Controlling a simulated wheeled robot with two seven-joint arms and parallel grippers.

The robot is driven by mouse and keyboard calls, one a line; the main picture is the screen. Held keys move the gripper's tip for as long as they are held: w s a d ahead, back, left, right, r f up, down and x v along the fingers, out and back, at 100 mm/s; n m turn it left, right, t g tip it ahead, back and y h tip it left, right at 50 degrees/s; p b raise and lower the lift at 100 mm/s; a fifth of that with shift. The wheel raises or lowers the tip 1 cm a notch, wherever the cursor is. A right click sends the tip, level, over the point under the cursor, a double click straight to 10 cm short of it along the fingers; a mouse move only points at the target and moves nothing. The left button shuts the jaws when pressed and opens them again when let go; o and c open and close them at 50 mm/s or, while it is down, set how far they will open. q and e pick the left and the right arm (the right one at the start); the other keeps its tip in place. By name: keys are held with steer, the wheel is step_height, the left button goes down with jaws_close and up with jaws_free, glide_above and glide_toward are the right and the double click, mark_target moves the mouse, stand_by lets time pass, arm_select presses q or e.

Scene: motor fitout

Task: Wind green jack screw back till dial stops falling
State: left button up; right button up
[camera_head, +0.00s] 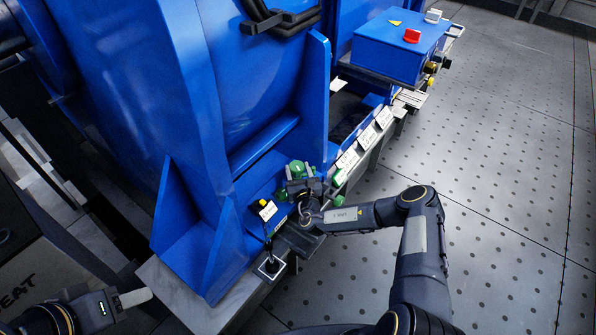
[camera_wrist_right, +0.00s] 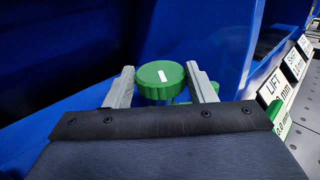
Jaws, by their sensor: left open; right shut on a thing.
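The green jack screw shows in the right wrist view as a round green knob (camera_wrist_right: 161,82) with a white mark on its top. My right gripper (camera_wrist_right: 162,88) has one grey finger on each side of the knob and is shut on it. In the head view my right gripper (camera_head: 305,192) is at the foot of the blue machine, among green parts (camera_head: 297,170) that it partly covers. My left gripper (camera_head: 126,299) is at the lower left, open and away from the screw. I cannot make out a dial pointer or its reading.
White plates (camera_head: 347,160) line the machine's base; in the wrist view one plate (camera_wrist_right: 273,86) reads "LIFT" with a mm value. A blue box (camera_head: 395,50) with a red switch stands at the back. A small square fixture (camera_head: 269,268) sits near the front. The floor at right is clear.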

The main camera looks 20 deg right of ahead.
steer(key=shift+y, duration=0.3)
steer(key=shift+d+n+y, duration=0.2)
steer(key=shift+n+y, duration=0.4)
steer(key=shift+y, duration=0.1)
steer(key=shift+d+f+n+y+b, duration=0.1)
steer(key=shift+n+y+b, duration=0.25)
steer(key=shift+y, duration=0.25)
steer(key=shift+d+f+n+y+b, duration=0.1)
steer(key=shift+n+y+b, duration=0.1)
steer(key=shift+n+y, duration=0.35)
steer(key=n+g+y+b, duration=0.1)
steer(key=y+b, duration=0.1)
steer(key=n+g+y+b, duration=0.1)
steer(key=n+y+b, duration=0.1)
steer(key=y+b, duration=0.1)
steer(key=n+g+y+b, duration=0.1)
steer(key=n+y+b, duration=0.1)
steer(key=b, duration=0.1)
steer(key=shift+w+d+f+g+y, duration=0.2)
steer(key=shift+w+d+g+y, duration=0.1)
steer(key=shift+d, duration=0.1)
steer(key=shift+d+r+n+g+y+b, duration=0.1)
steer(key=shift+r+n+g+y+b, duration=0.2)
steer(key=shift+n+g+y+b, duration=0.7)
steer(key=shift+r, duration=0.1)
steer(key=o, duration=1)
